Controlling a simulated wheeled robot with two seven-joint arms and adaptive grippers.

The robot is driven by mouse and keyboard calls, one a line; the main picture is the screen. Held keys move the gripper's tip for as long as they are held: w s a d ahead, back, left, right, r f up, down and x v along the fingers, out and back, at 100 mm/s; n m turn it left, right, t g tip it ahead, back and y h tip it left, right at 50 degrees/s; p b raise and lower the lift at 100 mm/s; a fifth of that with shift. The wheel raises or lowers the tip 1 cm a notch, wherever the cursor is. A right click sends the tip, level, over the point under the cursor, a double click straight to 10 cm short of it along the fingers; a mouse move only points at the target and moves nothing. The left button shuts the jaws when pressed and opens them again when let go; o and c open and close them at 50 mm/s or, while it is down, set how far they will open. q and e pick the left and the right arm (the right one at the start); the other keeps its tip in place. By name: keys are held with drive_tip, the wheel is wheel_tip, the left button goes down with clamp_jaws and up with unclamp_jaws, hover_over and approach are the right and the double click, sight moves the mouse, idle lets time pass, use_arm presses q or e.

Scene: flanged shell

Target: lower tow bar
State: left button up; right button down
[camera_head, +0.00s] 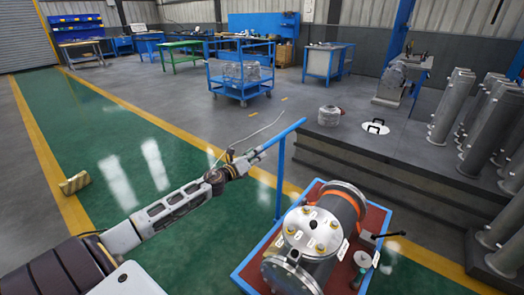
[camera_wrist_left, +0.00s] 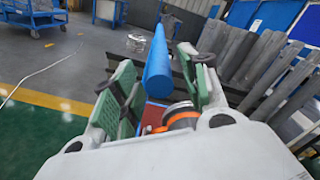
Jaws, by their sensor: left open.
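The tow bar (camera_head: 280,180) is a blue upright post with a crosswise top grip (camera_head: 285,134), rising from the far-left edge of a low cart (camera_head: 243,272). My left gripper (camera_head: 257,155) is at the left end of the top grip. In the left wrist view, the blue bar (camera_wrist_left: 155,72) lies between the two spread green-grey fingers of my left gripper (camera_wrist_left: 158,92); I see a gap on both sides, and contact cannot be told. My right gripper is not in view.
The cart carries a flanged metal shell (camera_head: 313,232) with an orange band. A raised grey platform (camera_head: 400,165) with several metal cylinders (camera_head: 452,108) stands to the right. A blue trolley (camera_head: 241,80) stands farther back. Green floor (camera_head: 130,165) at left is mostly clear.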

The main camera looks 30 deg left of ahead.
use_arm(q)
drive_tip(key=shift+w+d, duration=0.15)
drive_tip(key=shift+w, duration=2.1)
clamp_jaws()
